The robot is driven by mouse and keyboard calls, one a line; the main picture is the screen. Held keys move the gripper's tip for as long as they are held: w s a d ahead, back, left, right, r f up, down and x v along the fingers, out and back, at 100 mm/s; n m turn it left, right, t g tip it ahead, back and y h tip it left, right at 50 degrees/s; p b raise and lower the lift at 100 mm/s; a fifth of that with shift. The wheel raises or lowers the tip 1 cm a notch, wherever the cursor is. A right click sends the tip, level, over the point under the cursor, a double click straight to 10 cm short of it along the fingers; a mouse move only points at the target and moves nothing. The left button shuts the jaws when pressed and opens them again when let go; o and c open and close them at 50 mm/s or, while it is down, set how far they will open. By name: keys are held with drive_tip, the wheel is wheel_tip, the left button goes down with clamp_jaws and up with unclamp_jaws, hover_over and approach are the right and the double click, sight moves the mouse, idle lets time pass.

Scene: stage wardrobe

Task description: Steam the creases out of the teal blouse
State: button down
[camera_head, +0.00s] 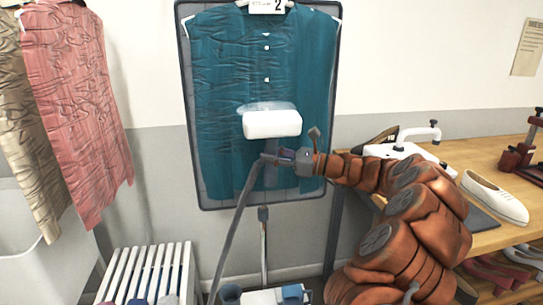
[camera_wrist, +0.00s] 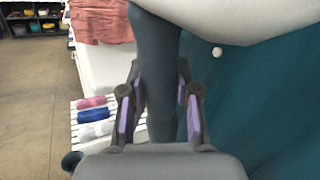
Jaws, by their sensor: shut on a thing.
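The teal blouse (camera_head: 220,75) hangs on a dark-framed board with a tag marked 2 at its top. Its left side shows many creases; the right side looks smoother. My gripper (camera_head: 284,155) is shut on the dark handle of the steamer, whose white head (camera_head: 272,123) is in front of the blouse's lower middle. I cannot tell whether the head touches the cloth. A grey hose (camera_head: 235,225) runs down from the handle. In the wrist view, my gripper (camera_wrist: 158,105) has its fingers either side of the steamer handle (camera_wrist: 153,50), with teal cloth (camera_wrist: 270,95) at right.
A creased pink garment (camera_head: 78,105) and a tan one (camera_head: 25,130) hang at left. A white slatted rack (camera_head: 145,268) stands below.

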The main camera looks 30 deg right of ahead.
sight(271, 113)
drive_tip(key=shift+r+p, duration=0.95)
drive_tip(key=shift+r, duration=0.25)
drive_tip(key=shift+r+p, duration=2.25)
drive_tip(key=shift+r, duration=0.2)
drive_tip(key=shift+r, duration=0.1)
drive_tip(key=shift+r+p, duration=2.15)
drive_tip(key=shift+r, duration=0.1)
drive_tip(key=shift+r+p, duration=2.15)
drive_tip(key=shift+r, duration=0.3)
drive_tip(key=shift+r, duration=0.1)
drive_tip(key=shift+r+p, duration=2.05)
drive_tip(key=shift+r, duration=0.25)
